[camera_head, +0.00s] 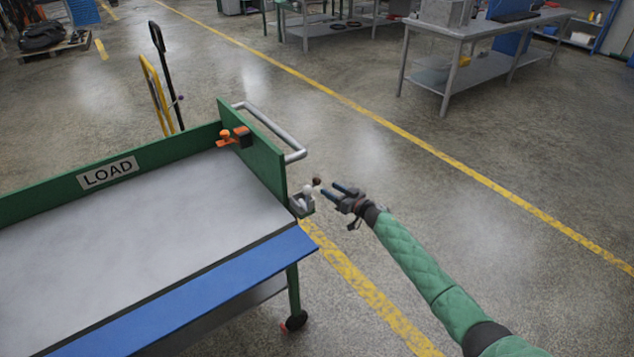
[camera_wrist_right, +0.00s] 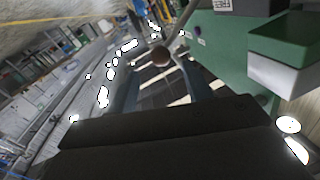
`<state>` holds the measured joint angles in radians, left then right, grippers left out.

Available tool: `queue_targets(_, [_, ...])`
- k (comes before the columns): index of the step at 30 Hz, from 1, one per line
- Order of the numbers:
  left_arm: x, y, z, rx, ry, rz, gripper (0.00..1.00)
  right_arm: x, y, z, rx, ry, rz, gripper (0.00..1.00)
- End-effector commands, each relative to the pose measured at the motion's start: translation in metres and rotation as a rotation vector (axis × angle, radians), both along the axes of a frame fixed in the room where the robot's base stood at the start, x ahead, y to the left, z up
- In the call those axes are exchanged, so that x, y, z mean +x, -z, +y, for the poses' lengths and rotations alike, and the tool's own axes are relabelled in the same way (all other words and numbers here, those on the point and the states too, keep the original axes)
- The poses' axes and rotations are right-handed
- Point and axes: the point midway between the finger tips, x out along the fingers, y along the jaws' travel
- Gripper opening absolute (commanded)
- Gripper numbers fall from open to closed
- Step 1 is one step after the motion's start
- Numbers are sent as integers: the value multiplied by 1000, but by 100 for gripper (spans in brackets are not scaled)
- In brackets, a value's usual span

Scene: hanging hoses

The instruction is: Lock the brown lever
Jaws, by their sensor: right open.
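The brown lever's round brown knob (camera_head: 317,181) shows at the right end of the green cart, beside a white knob (camera_head: 307,189) above a grey bracket. In the right wrist view the brown knob (camera_wrist_right: 161,56) is near the top centre. Its shaft and pivot are hard to make out. My right gripper (camera_head: 331,189) is open and empty, just right of the knob, with its fingers pointing at it. In the wrist view the knob appears just beyond and between the fingertips (camera_wrist_right: 160,73), apparently apart from them. My left gripper is not in view.
The green cart (camera_head: 268,158) has a LOAD sign, a grey bed, a blue front edge (camera_head: 200,297) and a metal handle (camera_head: 275,128). An orange lever (camera_head: 225,135) sits on its back corner. The floor right of the cart is free. A workbench (camera_head: 485,28) stands far behind.

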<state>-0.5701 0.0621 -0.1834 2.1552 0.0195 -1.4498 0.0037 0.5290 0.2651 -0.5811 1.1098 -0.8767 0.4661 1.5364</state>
Motion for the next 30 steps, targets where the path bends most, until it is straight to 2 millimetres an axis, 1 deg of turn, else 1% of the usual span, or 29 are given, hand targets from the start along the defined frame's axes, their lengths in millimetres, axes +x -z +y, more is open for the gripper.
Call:
queue_targets(5, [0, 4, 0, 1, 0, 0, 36, 8, -2, 9, 7, 0, 3, 50])
queue_targets(15, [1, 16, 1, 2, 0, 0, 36, 37, -1, 42, 6, -2, 4, 50])
queue_targets(18, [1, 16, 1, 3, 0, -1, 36, 44, -2, 48, 5, -1, 2, 50])
queue_targets(24, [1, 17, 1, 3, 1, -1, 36, 51, 0, 56, 5, -1, 4, 50])
queue_targets(30, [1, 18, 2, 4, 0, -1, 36, 53, -1, 58, 4, -2, 2, 50])
